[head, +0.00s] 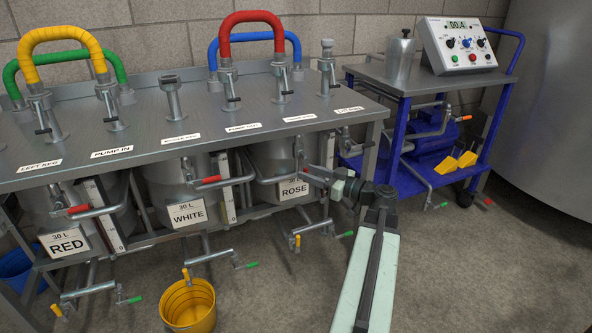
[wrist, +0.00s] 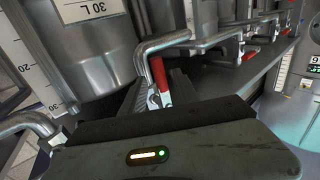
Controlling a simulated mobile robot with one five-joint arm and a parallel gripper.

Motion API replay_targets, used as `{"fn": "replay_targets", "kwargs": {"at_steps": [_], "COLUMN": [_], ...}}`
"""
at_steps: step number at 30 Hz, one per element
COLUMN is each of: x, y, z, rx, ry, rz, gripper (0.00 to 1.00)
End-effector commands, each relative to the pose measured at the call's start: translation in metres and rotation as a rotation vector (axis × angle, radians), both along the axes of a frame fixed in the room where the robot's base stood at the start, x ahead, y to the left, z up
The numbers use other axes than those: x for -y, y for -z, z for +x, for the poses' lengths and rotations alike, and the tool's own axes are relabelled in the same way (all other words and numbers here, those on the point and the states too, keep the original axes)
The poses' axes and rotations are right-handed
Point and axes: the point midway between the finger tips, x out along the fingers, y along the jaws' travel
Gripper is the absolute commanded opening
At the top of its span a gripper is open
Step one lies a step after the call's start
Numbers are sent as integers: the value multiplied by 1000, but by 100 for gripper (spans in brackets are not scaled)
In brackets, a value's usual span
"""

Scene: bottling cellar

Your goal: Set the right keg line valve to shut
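The right keg (head: 272,155), labelled ROSE (head: 293,189), stands under the right end of the steel bench. My gripper (head: 312,172) is in front of its line, beside the label, and hides the valve there in the head view. In the wrist view, a red valve lever (wrist: 160,75) on a bent steel pipe (wrist: 163,43) stands between the fingers of my gripper (wrist: 158,90). The fingers look apart, with the lever between them. I cannot tell whether either finger touches it.
Similar red levers show on the RED keg (head: 78,208) and WHITE keg (head: 207,179) lines. Low drain pipes stick out under the bench, above a yellow bucket (head: 188,305). A blue trolley (head: 402,108) with a control box (head: 458,45) stands right. Floor at right front is clear.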

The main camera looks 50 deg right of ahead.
Motion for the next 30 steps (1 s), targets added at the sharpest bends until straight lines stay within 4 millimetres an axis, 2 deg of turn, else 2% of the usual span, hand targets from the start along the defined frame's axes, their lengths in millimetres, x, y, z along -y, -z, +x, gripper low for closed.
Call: {"fn": "replay_targets", "kwargs": {"at_steps": [3, 6, 10, 17, 21, 30], "x": [-6, -10, -12, -13, -13, -13], "y": [0, 0, 0, 0, 0, 0], "z": [24, 38, 46, 47, 47, 47], "rx": [0, 0, 0, 0, -1, -1], "ry": [-6, -7, -6, -7, -7, -8], "rz": [0, 0, 1, 1, 1, 0], "gripper": [37, 37, 37, 37, 0, 0]}}
